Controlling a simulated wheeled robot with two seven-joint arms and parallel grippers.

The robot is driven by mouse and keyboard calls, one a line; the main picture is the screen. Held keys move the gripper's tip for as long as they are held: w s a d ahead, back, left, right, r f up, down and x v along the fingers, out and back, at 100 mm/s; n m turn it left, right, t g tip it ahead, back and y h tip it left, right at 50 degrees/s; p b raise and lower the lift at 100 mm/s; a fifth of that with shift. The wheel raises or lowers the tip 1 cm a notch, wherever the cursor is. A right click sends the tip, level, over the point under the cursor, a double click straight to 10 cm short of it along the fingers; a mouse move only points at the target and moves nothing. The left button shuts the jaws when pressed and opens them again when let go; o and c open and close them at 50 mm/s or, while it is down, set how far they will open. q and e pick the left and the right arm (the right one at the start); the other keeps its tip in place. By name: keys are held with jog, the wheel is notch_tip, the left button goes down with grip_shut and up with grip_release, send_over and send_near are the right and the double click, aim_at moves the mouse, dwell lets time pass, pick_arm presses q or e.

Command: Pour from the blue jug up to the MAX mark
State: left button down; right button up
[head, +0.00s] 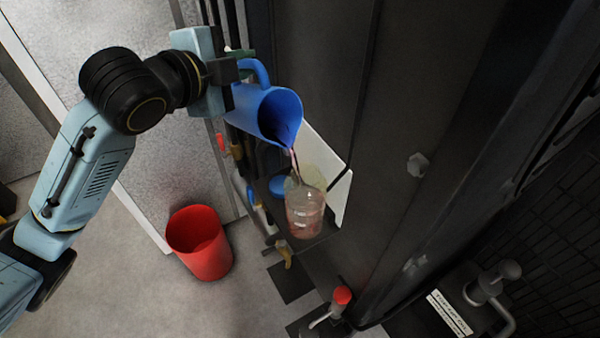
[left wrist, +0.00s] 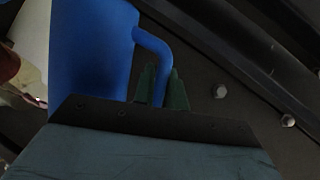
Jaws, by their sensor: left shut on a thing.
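My left gripper (head: 236,72) is shut on the handle of the blue jug (head: 264,112). The jug is tilted with its mouth facing down and right. A thin pinkish stream runs from its lip into a clear container (head: 305,212) below, which holds pinkish liquid. The container has pale marks on its side, too small to read. In the left wrist view the jug (left wrist: 92,50) fills the upper left, and green fingertips (left wrist: 162,88) are closed around its handle. The right gripper is in neither view.
A red bucket (head: 200,243) stands on the floor at left. A blue round cap (head: 281,186) lies left of the container, with a white panel (head: 328,165) behind it. A red-topped fitting (head: 341,296) is below.

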pick_arm(q)
jog(key=shift+s+d+r+m, duration=0.4)
jog(key=shift+r, duration=0.2)
dwell(1.4)
jog(key=w+a+f+n, duration=0.1)
jog(key=w+a+f+n+g, duration=0.1)
jog(key=f, duration=0.1)
jog(key=w+a+f+n+h, duration=0.1)
jog(key=f, duration=0.1)
jog(key=shift+w+a+f+n+g, duration=0.15)
jog(key=shift+a+f+n+g, duration=0.1)
jog(key=shift+a+n+g, duration=0.15)
jog(key=shift+w+f+n, duration=0.15)
jog(key=shift+f+n, duration=0.25)
jog(key=shift+f, duration=0.35)
jog(key=shift+w+a+f+h, duration=0.15)
jog(key=shift+a+f+h, duration=0.05)
jog(key=shift+a+h, duration=0.1)
jog(key=shift+d+g, duration=0.15)
jog(key=shift+g, duration=0.15)
dwell(0.3)
